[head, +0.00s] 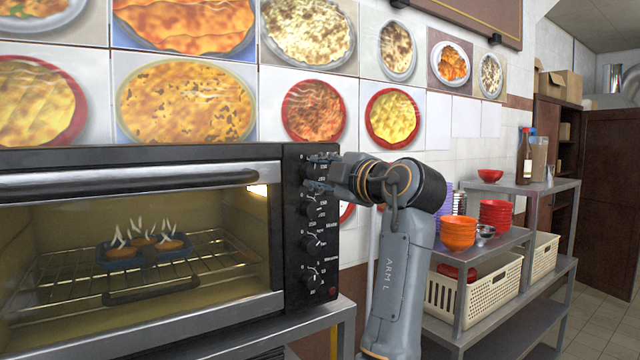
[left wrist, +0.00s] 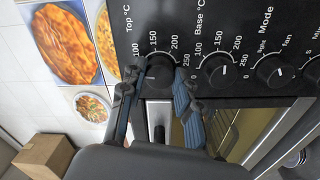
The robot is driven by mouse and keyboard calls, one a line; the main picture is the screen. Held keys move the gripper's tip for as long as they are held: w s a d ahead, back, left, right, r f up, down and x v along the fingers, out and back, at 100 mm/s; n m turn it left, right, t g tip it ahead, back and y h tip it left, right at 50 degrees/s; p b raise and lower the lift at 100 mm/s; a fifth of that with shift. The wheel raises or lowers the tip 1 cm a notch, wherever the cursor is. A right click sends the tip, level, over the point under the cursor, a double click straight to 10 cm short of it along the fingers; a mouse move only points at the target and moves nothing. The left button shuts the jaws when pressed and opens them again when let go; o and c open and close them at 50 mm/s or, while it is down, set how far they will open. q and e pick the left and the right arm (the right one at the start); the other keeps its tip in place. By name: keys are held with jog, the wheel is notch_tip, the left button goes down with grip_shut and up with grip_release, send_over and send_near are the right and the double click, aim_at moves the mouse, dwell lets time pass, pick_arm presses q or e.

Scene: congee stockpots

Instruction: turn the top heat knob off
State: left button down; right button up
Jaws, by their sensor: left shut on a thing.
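The oven (head: 140,158) stands at the left in the head view, with a black control panel (head: 294,190) on its right side. The top heat knob (left wrist: 160,76), marked "Top °C", shows in the left wrist view between my left gripper's two blue-grey fingers. My left gripper (head: 318,172) is shut on this knob, one finger on each side. In the head view the gripper mostly hides the knob. I cannot read the knob's exact setting. My right gripper is not in view.
Below it are the base heat knob (head: 309,211), the mode knob (head: 309,243) and the lowest knob (head: 312,280). A shelf at right holds orange bowls (head: 458,233), red bowls (head: 495,215) and baskets (head: 478,296).

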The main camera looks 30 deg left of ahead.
pick_arm(q)
jog(key=shift+n, duration=0.6)
jog(key=c, duration=2.1)
grip_release()
jog(key=shift+n+b, duration=0.3)
jog(key=o, duration=1.1)
jog(key=shift+o, duration=0.2)
jog(key=shift+d, duration=0.1)
jog(key=v, duration=1.1)
jog(key=shift+s+d, duration=0.2)
jog(key=shift+d, duration=0.15)
